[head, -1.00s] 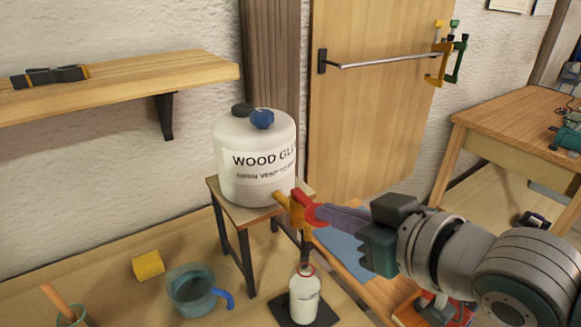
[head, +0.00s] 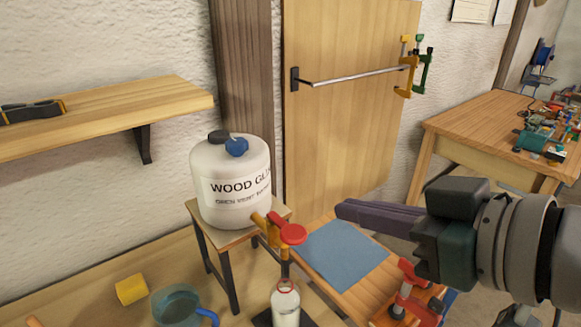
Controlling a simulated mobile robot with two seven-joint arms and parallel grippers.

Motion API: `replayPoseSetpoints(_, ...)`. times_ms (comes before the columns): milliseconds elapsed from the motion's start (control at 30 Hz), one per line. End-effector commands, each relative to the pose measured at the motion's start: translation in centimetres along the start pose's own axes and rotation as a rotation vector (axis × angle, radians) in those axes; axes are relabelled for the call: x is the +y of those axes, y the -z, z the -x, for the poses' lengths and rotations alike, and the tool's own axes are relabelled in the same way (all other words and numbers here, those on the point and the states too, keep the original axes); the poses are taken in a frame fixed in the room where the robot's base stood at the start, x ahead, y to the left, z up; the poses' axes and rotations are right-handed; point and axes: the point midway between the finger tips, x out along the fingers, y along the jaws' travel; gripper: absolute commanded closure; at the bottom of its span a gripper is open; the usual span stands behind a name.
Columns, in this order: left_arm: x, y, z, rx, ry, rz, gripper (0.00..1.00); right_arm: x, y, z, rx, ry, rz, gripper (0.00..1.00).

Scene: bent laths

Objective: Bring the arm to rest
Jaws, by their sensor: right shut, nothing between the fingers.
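My right gripper (head: 345,210) comes in from the right in the head view. Its dark purple fingers are shut and empty, pointing left, with their tips a short way to the right of the tap in the picture and apart from it. The yellow tap (head: 269,232) with its red handle (head: 292,234) sits low on the white wood glue container (head: 232,187). A bottle (head: 285,306) stands below the tap, its lower part cut off by the frame. My left gripper is not in view.
The container stands on a small wooden stand (head: 201,216). A teal jug (head: 176,304) and a yellow block (head: 131,289) are at lower left. A blue sheet (head: 345,252) and a red clamp (head: 415,290) lie below my right arm. A cluttered workbench (head: 480,118) stands at right.

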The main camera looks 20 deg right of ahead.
Motion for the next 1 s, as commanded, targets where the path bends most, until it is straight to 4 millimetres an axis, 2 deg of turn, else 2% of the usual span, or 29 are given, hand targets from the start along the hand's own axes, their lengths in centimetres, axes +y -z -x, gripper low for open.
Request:
replayPoseSetpoints(500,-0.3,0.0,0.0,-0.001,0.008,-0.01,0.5,0.0,0.1,0.3,-0.001,0.0,0.0,1.0)
replayPoseSetpoints(600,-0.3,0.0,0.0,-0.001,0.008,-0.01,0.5,-0.2,-0.5,0.5,-0.03,-0.01,-0.003,1.0)
replayPoseSetpoints(667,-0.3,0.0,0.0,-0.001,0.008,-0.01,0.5,-0.5,-1.4,0.9,-0.081,-0.025,-0.009,1.0)
replayPoseSetpoints(767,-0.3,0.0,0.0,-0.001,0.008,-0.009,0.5,-1.2,-4.2,2.2,-0.228,-0.066,-0.023,1.0)
replayPoseSetpoints(867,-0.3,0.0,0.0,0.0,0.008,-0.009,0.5,-1.9,-7.4,4.7,-0.416,-0.108,-0.043,1.0)
replayPoseSetpoints(1000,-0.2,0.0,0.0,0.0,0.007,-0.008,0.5,-3.1,-11.1,9.1,-0.67,-0.142,-0.083,1.0)
